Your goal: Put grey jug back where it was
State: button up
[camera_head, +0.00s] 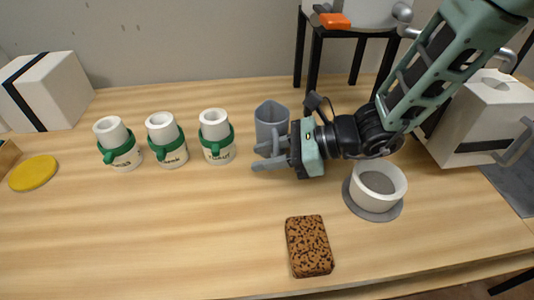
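The grey jug (271,118) stands upright on the wooden table (180,230), at the back, right of the row of white cups. It has an angular rim with a spout-like corner. My gripper (262,157) reaches in from the right, its fingers pointing left, in front of the jug's lower part. Two grey fingertips show with a gap between them and nothing seen in the gap. The upper finger overlaps the jug's base in the picture; whether they touch I cannot tell. The jug's lower right side is hidden by my gripper.
Several white cups with green bands (168,141) stand left of the jug. A white bowl (378,184) sits on a grey disc below my arm. A speckled brown block (309,247) lies at the front. A yellow disc (34,173) lies far left. The front-left table is clear.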

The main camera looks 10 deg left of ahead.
jog(key=shift+r, duration=0.15)
jog(key=shift+d+r, duration=0.15)
jog(key=s+v, duration=0.1)
jog(key=v, duration=1.1)
jog(key=s+d+n+g+h, duration=0.1)
jog(key=s+n+g+h, duration=0.4)
jog(key=s+n, duration=0.6)
jog(key=s+d+r+n+t+h, duration=0.1)
jog(key=s+d+n+t+h, duration=0.3)
jog(key=n, duration=0.9)
jog(key=d+t+h, duration=0.2)
jog(key=d+h, duration=0.1)
jog(key=d, duration=0.1)
jog(key=shift+s+r+n+h+p, duration=0.2)
jog(key=shift+r+n+h+p, duration=0.1)
jog(key=shift+h+p, duration=0.1)
notch_tip(320, 180, up, 10)
jog(key=p, duration=1)
jog(key=shift+r, duration=0.2)
